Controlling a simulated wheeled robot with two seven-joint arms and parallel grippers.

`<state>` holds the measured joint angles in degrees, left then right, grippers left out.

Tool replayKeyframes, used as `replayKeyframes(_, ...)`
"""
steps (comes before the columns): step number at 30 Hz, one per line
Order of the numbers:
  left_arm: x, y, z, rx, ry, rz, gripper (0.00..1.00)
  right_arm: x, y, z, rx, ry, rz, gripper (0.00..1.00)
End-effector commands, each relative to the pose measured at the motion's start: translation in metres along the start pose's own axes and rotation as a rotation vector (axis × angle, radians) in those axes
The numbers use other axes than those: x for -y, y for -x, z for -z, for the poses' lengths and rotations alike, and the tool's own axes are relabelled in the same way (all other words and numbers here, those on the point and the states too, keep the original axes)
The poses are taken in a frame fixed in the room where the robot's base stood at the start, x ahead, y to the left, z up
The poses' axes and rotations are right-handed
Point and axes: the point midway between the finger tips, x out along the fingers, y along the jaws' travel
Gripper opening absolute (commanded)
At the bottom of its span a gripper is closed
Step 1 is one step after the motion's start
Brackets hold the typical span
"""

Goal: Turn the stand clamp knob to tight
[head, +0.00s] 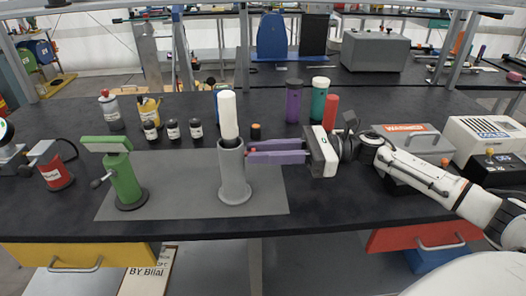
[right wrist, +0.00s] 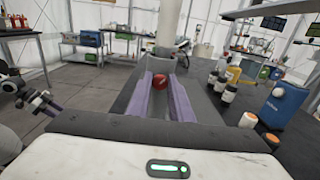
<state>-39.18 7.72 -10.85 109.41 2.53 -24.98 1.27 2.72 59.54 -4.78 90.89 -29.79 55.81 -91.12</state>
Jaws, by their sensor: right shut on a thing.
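The grey stand (head: 233,172) stands upright on the grey mat, with a white column (head: 228,115) rising from its top. My right gripper (head: 250,152) reaches in from the right, its purple fingers level at the upper part of the stand. In the right wrist view the red clamp knob (right wrist: 163,74) sits between the fingertips, with the stand behind it. The gripper is shut on the knob. The fingers hide most of the knob in the head view. What looks like my left gripper (right wrist: 42,103) is small at the left of the right wrist view; its jaws are unclear.
A green stand (head: 124,180) is on the left part of the mat (head: 170,205). Several small dark bottles (head: 172,130) stand behind the mat. Purple (head: 293,100) and green (head: 319,98) bottles stand behind my right gripper. The mat's front is clear.

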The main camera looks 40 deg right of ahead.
Motion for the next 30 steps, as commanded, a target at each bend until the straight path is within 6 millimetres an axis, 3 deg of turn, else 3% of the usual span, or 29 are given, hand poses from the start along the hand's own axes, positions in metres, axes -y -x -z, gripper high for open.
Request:
replayKeyframes(14, -0.0007, -0.0004, -0.0043, 0.007, -0.001, -0.001, 0.38, 0.0008, 0.0004, 0.0001, 0.000, -0.152, 0.001, 0.00)
replayKeyframes(30, -0.0019, 0.0039, 0.0011, 0.003, -0.001, -0.003, 0.38, 0.0025, 0.0006, -0.0012, 0.000, -0.650, 0.002, 0.00)
